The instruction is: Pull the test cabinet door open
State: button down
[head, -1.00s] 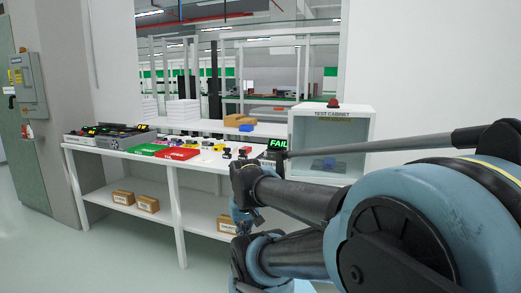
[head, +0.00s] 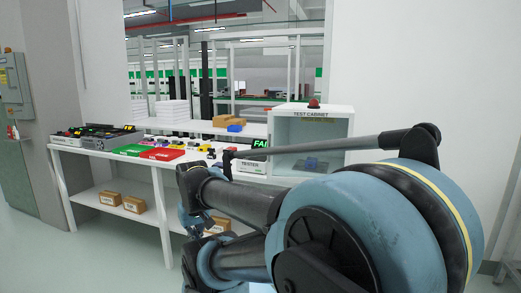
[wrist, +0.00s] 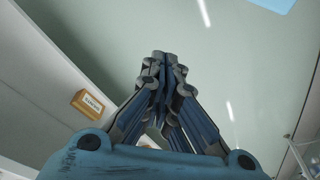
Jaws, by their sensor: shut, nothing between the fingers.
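The white test cabinet (head: 350,127) stands on the right end of the bench in the head view, labelled on top, with a red lamp above. Its front looks see-through, and a small dark blue device (head: 311,163) shows inside. I cannot make out the door's handle or whether the door is shut. My arm crosses in front of its lower part. In the wrist view my gripper (wrist: 164,62) is shut and empty, with its fingertips together over the pale floor, apart from any object. In the head view I cannot make out the fingertips.
The white bench (head: 140,162) holds a tester (head: 249,166) with a FAIL screen, a red tray (head: 162,154) and a green tray (head: 131,149). Brown boxes lie on its lower shelf; one box (wrist: 89,104) shows in the wrist view. Floor in front of the bench is clear.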

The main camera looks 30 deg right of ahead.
jog(key=w+d+r+m+g+h, duration=0.1)
jog(key=w+d+r+g+h, duration=0.1)
jog(key=w+d+r+h, duration=0.65)
jog(key=w+d+r+m+g+h, duration=0.1)
jog(key=w+d+r+g+h, duration=0.3)
jog(key=w+d, duration=0.75)
jog(key=w+d+r+m+g+h, duration=0.1)
jog(key=w+d+r+h, duration=0.4)
jog(key=w+d+r, duration=0.5)
jog(key=s+d+f, duration=0.2)
jog(key=s+d, duration=0.5)
jog(key=d, duration=0.1)
